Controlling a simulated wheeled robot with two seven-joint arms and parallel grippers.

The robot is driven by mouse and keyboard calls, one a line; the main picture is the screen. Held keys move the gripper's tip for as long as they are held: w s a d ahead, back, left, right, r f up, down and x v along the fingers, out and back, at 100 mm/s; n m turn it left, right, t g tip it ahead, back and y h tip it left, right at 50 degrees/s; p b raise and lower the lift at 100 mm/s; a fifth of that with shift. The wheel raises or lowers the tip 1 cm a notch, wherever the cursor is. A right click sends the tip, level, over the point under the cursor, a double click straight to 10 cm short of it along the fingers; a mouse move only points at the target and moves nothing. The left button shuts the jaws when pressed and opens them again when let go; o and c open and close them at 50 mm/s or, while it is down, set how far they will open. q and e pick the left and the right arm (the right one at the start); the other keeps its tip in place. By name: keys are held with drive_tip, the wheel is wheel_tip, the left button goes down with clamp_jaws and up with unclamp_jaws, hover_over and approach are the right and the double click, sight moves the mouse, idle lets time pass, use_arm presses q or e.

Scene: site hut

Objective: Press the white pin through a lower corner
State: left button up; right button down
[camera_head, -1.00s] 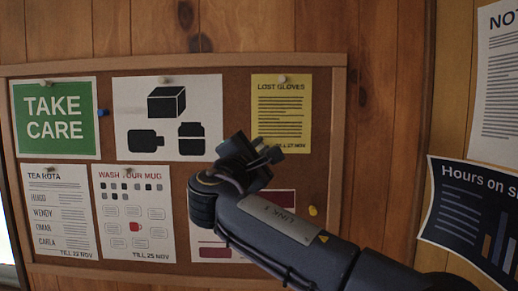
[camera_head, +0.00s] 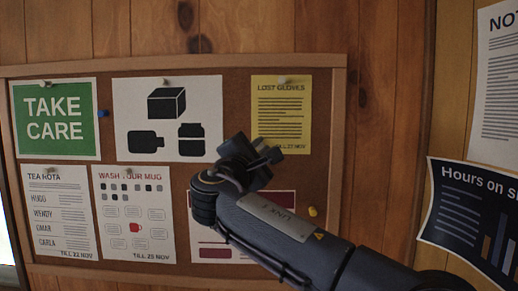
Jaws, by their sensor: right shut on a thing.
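My right gripper (camera_head: 268,149) is in front of the cork board (camera_head: 230,110), by the lower left corner of the yellow lost gloves sheet (camera_head: 281,110). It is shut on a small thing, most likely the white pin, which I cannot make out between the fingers. The yellow sheet has a pale pin (camera_head: 284,79) at its top. Its lower left corner is hidden by the gripper. A white sheet with black shapes (camera_head: 168,118) hangs to the left of the gripper. I cannot tell whether the gripper touches the board. My left gripper is not in view.
Also on the board are a green sheet (camera_head: 55,119), a tea rota (camera_head: 60,215), a mug sheet (camera_head: 134,213) and a red and white sheet (camera_head: 212,252) partly behind my right arm. A blue pin (camera_head: 103,113) and a yellow pin (camera_head: 313,211) stick in the cork. A dark poster (camera_head: 455,215) hangs at right.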

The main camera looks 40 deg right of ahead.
drive_tip(key=shift+w+d, duration=0.2)
drive_tip(key=shift+w, duration=0.05)
idle(0.3)
idle(1.5)
drive_tip(key=c, duration=1.4)
unclamp_jaws()
drive_tip(key=shift+o, duration=0.2)
